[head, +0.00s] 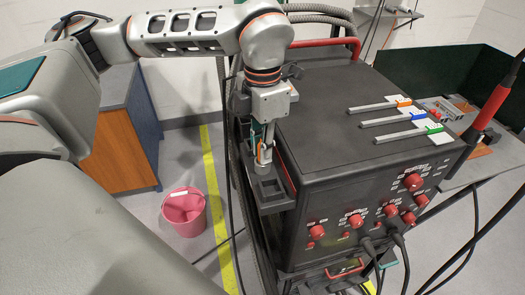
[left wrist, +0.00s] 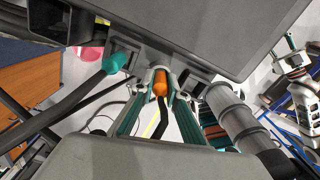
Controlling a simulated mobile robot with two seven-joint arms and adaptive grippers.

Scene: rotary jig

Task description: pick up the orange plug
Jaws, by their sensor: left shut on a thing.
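My left gripper (head: 262,150) points down at the dark holder (head: 268,187) on the left side of the black machine. In the left wrist view, its teal fingers (left wrist: 160,92) are shut around the orange plug (left wrist: 160,84). The plug's rounded orange end shows between the fingertips. In the head view only a small bit of orange shows at the fingers, and the rest is hidden. I cannot tell whether the plug still touches the holder.
The black machine (head: 350,90) has red knobs and cables on its front. Three grey rods with orange, blue and green ends lie on its top. A teal-ended piece (left wrist: 115,62) is left of the fingers. A pink bucket (head: 184,212) stands on the floor by a cabinet (head: 128,140).

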